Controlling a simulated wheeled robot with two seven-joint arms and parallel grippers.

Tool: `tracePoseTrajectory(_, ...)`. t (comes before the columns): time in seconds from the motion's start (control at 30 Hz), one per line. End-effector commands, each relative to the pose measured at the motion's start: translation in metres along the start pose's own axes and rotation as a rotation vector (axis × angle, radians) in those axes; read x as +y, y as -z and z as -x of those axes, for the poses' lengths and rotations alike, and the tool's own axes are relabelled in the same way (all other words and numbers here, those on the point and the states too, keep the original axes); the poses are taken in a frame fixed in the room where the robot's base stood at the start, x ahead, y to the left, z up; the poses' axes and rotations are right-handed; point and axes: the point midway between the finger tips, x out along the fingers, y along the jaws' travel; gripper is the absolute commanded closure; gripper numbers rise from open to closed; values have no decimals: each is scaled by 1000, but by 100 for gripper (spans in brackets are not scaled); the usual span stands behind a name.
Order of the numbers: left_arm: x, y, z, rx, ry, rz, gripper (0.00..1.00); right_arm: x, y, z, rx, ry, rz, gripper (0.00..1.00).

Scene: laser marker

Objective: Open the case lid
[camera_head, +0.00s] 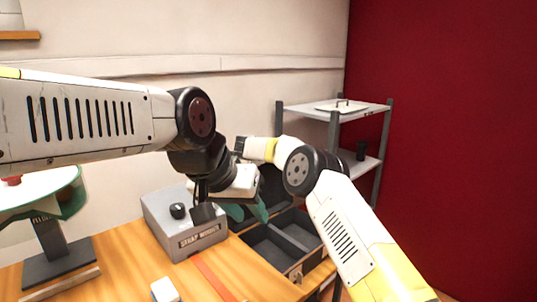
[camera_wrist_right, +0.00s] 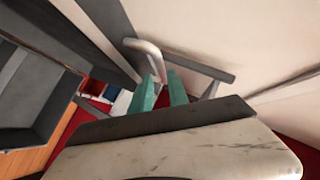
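The grey case (camera_head: 309,221) stands on the wooden table in the head view, with empty compartments showing. Its dark lid (camera_head: 272,188) stands raised at the back, partly hidden by my arms. My left gripper (camera_head: 246,212) hangs in front of the case's left side, its teal fingers apart and empty. My right gripper's fingers are hidden in the head view. In the right wrist view, my right gripper (camera_wrist_right: 162,92) has its teal fingers at a pale curved handle (camera_wrist_right: 148,50) beside a dark bar; whether they press on it cannot be told. The case's inside (camera_wrist_right: 28,90) shows at left there.
A grey box with a black knob (camera_head: 170,222) stands left of the case. A white block (camera_head: 165,290) and a red strip (camera_head: 212,275) are near the table's front. A stand with a green-rimmed top (camera_head: 62,250) is far left. A metal shelf (camera_head: 352,118) stands behind at right.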

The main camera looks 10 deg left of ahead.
Motion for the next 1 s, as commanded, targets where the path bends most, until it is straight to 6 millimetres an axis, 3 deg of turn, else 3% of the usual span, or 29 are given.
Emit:
tracePoseTrajectory(0.33, 0, 0, 0, 0, 0, 0, 64, -1, 0, 41, 0, 0, 0, 81)
tracePoseTrajectory(0.8, 0, 0, 0, 0, 0, 0, 64, 0, 0, 48, 0, 1, 0, 81)
tracePoseTrajectory(0.9, 0, 0, 0, 0, 0, 0, 64, -9, 8, 52, -4, 21, 7, 81)
tracePoseTrajectory(1.0, 0, 0, 0, 0, 0, 0, 64, -32, 28, 66, -19, 77, 33, 81)
